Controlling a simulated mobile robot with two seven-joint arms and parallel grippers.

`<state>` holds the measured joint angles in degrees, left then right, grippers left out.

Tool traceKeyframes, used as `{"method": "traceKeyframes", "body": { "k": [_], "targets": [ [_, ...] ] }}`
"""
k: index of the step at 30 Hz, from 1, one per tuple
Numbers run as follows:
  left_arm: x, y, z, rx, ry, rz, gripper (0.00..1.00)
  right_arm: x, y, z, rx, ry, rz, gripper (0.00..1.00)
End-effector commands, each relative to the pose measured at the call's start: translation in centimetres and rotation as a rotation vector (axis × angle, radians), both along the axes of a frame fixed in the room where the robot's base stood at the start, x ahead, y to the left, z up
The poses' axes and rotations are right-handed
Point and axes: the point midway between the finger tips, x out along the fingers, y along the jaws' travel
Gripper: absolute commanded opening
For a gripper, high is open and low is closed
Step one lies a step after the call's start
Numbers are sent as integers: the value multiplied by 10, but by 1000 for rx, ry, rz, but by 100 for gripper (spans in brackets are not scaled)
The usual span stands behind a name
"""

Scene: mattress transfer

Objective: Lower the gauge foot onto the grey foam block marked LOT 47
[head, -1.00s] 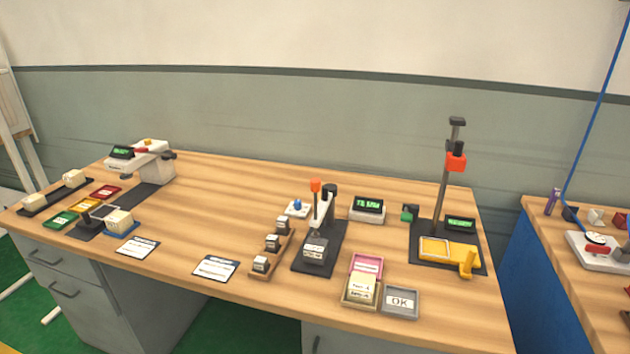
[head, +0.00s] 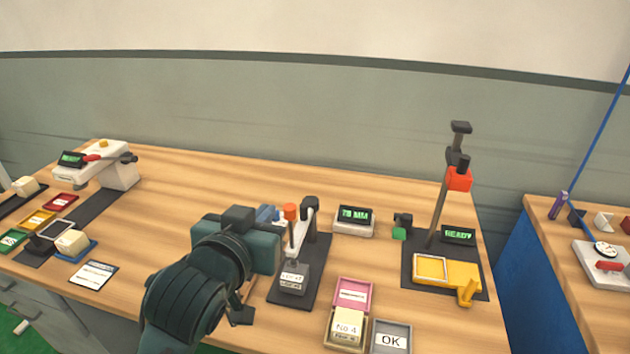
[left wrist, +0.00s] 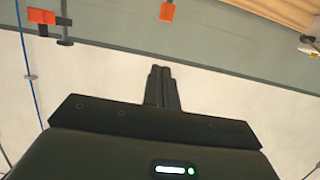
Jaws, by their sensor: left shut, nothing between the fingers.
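The grey foam block (head: 292,279) with a white label sits on the dark base plate (head: 310,255) of a small gauge stand. The stand has a pale arm (head: 303,226), a dark post (head: 309,207) and an orange knob (head: 291,211). I cannot clearly make out the gauge foot. My left gripper (head: 255,240) is just left of the stand, its fingertips hidden in the head view. In the left wrist view its fingers (left wrist: 161,88) are shut and empty, with the orange knob (left wrist: 167,11) beyond their tips, apart from them. My right gripper is not in view.
A display box (head: 354,219) stands right of the gauge. A taller stand with an orange head (head: 459,178) and yellow tray (head: 466,281) is farther right. A pink box (head: 353,293) and grey OK tray (head: 390,338) lie in front. My left arm hides the table's front middle.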

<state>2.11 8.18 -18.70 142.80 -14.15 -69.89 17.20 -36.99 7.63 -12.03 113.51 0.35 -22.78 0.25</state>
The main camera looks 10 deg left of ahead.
Motion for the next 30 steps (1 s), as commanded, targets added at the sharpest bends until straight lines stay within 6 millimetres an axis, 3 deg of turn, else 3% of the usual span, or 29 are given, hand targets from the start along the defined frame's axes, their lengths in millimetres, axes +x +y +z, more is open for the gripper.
{"method": "traceKeyframes", "body": {
  "k": [2, 7, 19, 24, 30],
  "targets": [
    [1, 1, 8, -4, -9, 9, 0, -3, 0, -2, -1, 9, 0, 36],
    [18, 1, 5, -4, -8, 12, 0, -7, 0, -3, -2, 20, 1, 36],
    [98, -1, -15, -4, -6, 11, 0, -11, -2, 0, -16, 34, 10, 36],
    [96, -1, -43, -4, -3, 10, 0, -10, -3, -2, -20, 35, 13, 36],
    [96, -2, -56, -5, -7, 10, 0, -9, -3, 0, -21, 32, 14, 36]
  ]
}}
